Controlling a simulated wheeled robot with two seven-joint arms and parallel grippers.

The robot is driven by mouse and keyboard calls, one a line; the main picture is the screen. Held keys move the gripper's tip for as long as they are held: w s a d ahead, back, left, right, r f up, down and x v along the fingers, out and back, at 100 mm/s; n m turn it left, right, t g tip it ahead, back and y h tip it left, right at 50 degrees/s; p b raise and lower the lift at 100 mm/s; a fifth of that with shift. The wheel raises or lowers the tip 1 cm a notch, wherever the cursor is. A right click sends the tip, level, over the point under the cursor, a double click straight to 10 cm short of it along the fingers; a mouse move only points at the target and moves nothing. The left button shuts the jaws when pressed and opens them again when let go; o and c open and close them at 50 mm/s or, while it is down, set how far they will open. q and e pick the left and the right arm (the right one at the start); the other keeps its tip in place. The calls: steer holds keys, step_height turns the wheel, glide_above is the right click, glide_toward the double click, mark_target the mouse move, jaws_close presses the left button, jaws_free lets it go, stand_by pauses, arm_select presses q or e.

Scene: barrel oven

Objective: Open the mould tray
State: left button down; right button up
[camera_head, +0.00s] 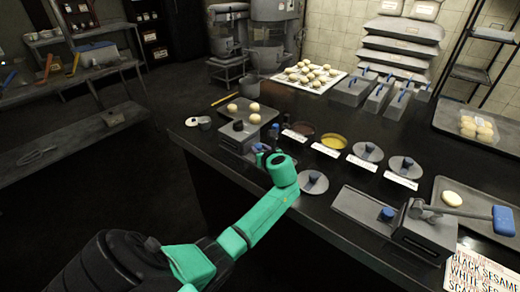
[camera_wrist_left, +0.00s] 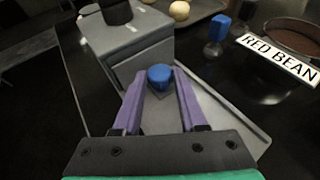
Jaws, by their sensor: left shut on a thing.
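The mould press (camera_head: 238,134), a grey box with a black knob on top, stands at the table's left end. It also shows in the left wrist view (camera_wrist_left: 140,45). Its flat grey mould tray (camera_wrist_left: 238,137) lies out from the box's front, partly hidden under my fingers. A blue knob (camera_wrist_left: 160,76) stands on the tray. My left gripper (camera_wrist_left: 159,88) has its purple fingers on either side of this knob, shut on it. In the head view my left gripper (camera_head: 266,156) is low beside the press, its fingertips mostly hidden. My right gripper is not in view.
A second grey press (camera_head: 425,232) with a blue-handled lever stands at the right, its tray (camera_head: 350,203) out. A blue-topped tool (camera_wrist_left: 216,33) and the RED BEAN label (camera_wrist_left: 280,57) are close by. A round grey lid (camera_head: 313,183) lies near my forearm.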

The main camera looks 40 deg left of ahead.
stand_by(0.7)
arm_select(q)
steer(key=shift+d+r+p, duration=0.1)
steer(key=shift+d+p, duration=0.25)
steer(key=shift+d, duration=0.05)
steer(key=d+p, duration=0.3)
steer(key=d, duration=0.8)
steer(key=shift+w+p, duration=0.15)
steer(key=shift+p, duration=0.25)
steer(key=shift+a, duration=0.1)
steer(key=c, duration=0.7)
jaws_free()
steer(key=shift+c, duration=0.2)
